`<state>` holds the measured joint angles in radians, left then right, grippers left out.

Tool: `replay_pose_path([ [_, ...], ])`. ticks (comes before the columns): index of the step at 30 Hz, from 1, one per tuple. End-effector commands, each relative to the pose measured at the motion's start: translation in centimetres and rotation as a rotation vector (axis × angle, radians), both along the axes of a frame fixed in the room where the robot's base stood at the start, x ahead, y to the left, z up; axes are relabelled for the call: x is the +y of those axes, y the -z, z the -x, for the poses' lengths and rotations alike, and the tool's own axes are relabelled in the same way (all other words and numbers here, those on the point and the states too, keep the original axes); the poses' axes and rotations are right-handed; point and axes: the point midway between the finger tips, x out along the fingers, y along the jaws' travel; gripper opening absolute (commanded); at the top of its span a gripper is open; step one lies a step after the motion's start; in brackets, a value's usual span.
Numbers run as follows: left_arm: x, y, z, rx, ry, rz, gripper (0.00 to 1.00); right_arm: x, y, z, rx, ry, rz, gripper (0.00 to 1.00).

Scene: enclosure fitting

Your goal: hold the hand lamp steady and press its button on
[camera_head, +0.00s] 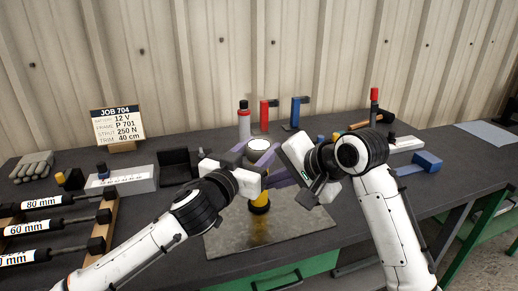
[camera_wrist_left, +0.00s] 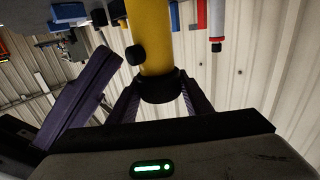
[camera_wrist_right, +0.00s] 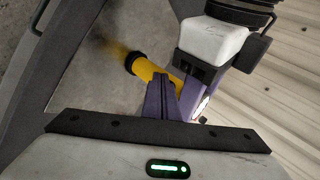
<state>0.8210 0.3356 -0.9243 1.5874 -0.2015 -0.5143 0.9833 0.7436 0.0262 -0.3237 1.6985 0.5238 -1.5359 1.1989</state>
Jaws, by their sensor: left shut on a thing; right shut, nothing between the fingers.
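The hand lamp (camera_head: 259,146) is upright, with a pale round top, a yellow body and a black base over the metal mat. My left gripper (camera_head: 258,166) is shut on it just below the top. In the left wrist view, its fingers grip the black collar (camera_wrist_left: 160,86), and a black round button (camera_wrist_left: 135,54) sticks out of the yellow body. My right gripper (camera_head: 279,179) is shut and empty, beside the lamp on the button's side. Its closed purple fingertips (camera_wrist_right: 161,98) overlap the lamp body (camera_wrist_right: 146,70) in the right wrist view; contact cannot be told.
The metal mat (camera_head: 225,240) lies on the dark bench under the lamp. Behind stand a grey bottle (camera_head: 244,122), a red clamp (camera_head: 265,115) and a blue clamp (camera_head: 296,112). A rack of labelled struts (camera_head: 45,226) is at left, a blue block (camera_head: 427,161) at right.

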Motion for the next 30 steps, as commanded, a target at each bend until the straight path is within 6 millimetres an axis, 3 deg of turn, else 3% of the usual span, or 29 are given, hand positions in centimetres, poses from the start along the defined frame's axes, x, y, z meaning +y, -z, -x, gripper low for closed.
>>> replay_pose_path([
  [10, 0.0, 0.1, 0.0, 0.002, 0.000, 0.000, 0.16, -0.1, 0.0, 0.4, 0.000, 0.000, 0.000, 0.00],
  [30, 0.0, 0.1, 0.0, 0.002, 0.000, 0.000, 0.16, -1.9, 0.0, 5.8, 0.000, 0.000, 0.001, 0.00],
])
